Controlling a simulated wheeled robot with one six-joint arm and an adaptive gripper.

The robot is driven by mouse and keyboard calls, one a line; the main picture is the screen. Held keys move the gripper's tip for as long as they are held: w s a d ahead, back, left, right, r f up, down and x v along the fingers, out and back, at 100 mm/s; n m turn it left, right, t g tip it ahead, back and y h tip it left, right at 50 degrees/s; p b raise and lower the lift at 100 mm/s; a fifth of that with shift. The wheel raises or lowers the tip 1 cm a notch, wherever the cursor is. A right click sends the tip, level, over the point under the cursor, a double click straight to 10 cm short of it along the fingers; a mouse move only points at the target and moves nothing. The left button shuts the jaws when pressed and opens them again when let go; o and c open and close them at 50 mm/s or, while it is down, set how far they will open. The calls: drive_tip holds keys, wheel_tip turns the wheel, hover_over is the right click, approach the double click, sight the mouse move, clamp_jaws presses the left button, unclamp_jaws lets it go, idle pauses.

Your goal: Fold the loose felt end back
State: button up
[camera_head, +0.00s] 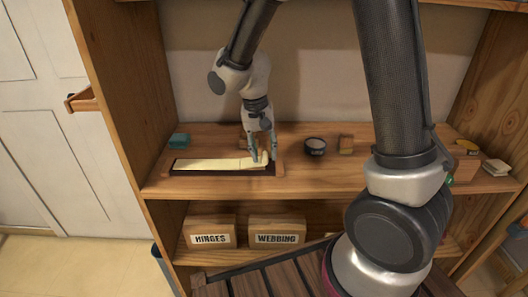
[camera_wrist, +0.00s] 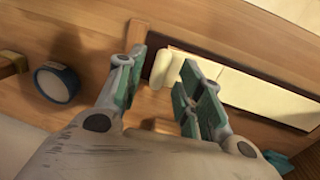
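A cream felt strip (camera_head: 210,164) lies along a dark-edged bed on the shelf; it also shows in the wrist view (camera_wrist: 255,92). At its right end in the head view, my gripper (camera_head: 264,158) points down over it. In the wrist view my gripper (camera_wrist: 164,74) has its two green-padded fingers apart. A short, rounded cream piece, seemingly the loose felt end (camera_wrist: 167,66), shows in the gap between them. Whether the pads touch it I cannot tell. The fingers hide part of the felt near that end.
A dark round jar (camera_head: 315,147) and a small wooden block (camera_head: 346,144) stand right of the felt. A teal block (camera_head: 179,140) is behind its left end. Boxes marked HINGES (camera_head: 210,232) and WEBBING (camera_head: 277,231) sit on the shelf below. Shelf front by the jar is clear.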

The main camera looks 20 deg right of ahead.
drive_tip(key=shift+f, duration=0.45)
clamp_jaws()
